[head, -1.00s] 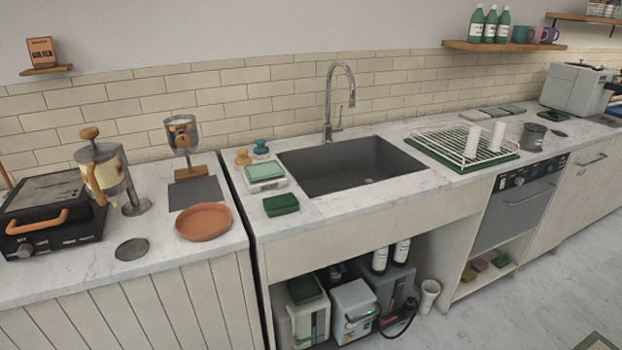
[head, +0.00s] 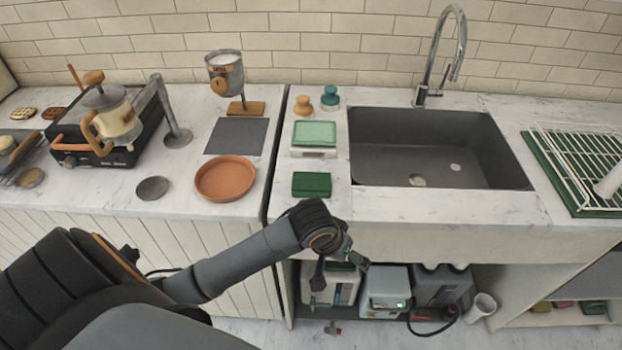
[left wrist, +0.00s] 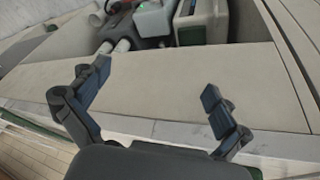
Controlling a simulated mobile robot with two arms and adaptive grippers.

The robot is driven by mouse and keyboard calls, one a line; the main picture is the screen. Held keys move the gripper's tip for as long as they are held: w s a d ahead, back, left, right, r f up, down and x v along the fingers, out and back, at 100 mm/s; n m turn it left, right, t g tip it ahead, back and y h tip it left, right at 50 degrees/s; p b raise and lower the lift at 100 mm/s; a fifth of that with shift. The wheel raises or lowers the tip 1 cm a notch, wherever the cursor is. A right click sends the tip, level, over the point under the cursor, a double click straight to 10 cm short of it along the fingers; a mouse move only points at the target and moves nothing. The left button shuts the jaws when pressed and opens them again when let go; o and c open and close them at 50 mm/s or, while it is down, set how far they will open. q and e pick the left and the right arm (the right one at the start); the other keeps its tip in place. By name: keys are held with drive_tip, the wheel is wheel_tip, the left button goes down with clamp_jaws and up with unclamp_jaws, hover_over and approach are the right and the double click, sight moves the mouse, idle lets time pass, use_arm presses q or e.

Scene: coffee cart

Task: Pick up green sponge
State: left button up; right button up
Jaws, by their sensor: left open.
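The green sponge (head: 312,185) is a dark green block lying flat on the white marble counter, left of the sink and in front of a small scale. In the head view my left gripper (head: 343,264) is in front of the counter's front edge, below and slightly right of the sponge, and apart from it. In the left wrist view my left gripper (left wrist: 153,84) is open, its fingers wide apart with nothing between them. I cannot make out the sponge between them there. My right gripper is not in view.
The scale (head: 314,138) stands behind the sponge, with two tampers behind it. The sink (head: 430,150) is to the right. A terracotta dish (head: 226,178) is to the left, across a gap between counters. Machines (head: 385,290) stand on the shelf below. Counter around the sponge is clear.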

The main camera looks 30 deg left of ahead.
use_arm(q)
wheel_tip(320, 180, up, 6)
drive_tip(key=n+y, duration=0.4)
drive_tip(key=n, duration=0.2)
approach(311, 182)
drive_tip(key=shift+g, duration=0.3)
drive_tip(key=x, duration=0.3)
drive_tip(key=p+x, duration=0.1)
drive_tip(key=shift+w+f, duration=0.2)
drive_tip(key=shift+w, duration=0.15)
drive_tip(key=p+x, duration=0.1)
drive_tip(key=x, duration=0.4)
drive_tip(key=shift+a+f, duration=0.1)
drive_tip(key=shift+f, duration=0.05)
drive_tip(key=c, duration=0.7)
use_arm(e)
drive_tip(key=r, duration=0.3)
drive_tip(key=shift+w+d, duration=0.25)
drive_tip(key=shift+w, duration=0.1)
